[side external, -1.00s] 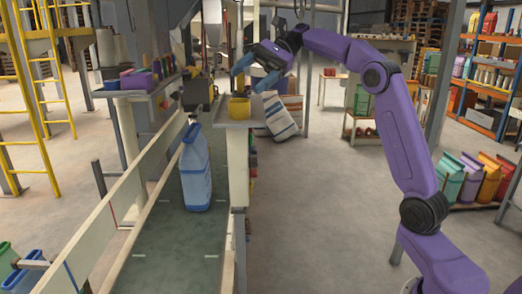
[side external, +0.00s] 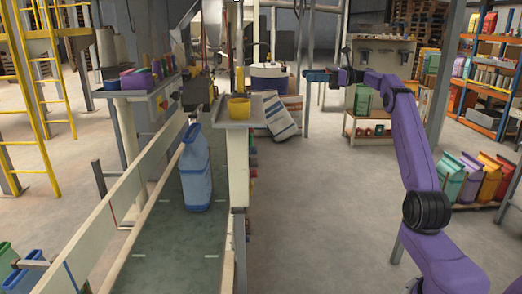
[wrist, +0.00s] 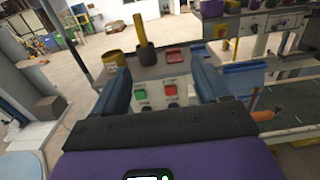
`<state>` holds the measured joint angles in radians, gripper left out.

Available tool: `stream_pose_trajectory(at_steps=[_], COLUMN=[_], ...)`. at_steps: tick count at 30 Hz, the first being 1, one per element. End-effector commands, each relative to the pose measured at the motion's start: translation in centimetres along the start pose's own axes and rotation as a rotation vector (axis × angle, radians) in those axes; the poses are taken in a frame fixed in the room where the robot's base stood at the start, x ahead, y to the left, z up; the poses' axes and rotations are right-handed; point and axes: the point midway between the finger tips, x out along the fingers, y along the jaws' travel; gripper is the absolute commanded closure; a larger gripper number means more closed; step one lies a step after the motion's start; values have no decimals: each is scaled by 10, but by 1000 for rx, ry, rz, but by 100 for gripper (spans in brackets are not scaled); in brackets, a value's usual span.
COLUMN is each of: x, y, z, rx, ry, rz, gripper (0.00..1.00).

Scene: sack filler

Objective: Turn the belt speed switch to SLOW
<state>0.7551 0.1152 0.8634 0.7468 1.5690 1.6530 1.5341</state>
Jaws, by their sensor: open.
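A pale control panel (wrist: 158,82) shows between my fingers in the wrist view. It carries a green button (wrist: 141,95), a red button (wrist: 170,90) and small dark knobs below them. The labels are too small to read, so I cannot tell which knob is the belt speed switch or where it points. My gripper (wrist: 157,64) is open and empty, with one blue finger on each side of the panel. In the side external view my gripper (side external: 308,75) is in the air, apart from and right of the panel's post; the panel face is hidden there.
A yellow cup (side external: 238,108) stands on the small shelf (side external: 232,123) on the post. A blue sack (side external: 195,170) stands on the green belt (side external: 165,240). Striped sacks (side external: 282,120) lean behind. The floor right of the post is clear.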

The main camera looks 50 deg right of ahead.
Motion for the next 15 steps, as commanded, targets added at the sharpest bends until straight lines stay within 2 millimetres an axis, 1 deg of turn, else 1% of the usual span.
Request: stream_pose_trajectory(at_steps=[5,8,11,12,14,15], x=[1,1,1,1,1,1], y=[0,0,1,1,1,1], z=[-31,-59,-98,-118,-149,-167], rx=[4,8,11,14,14,13], ry=[0,0,1,1,0,0], rz=[2,2,3,3,3,3], gripper=[26,26,26,26,26,26])
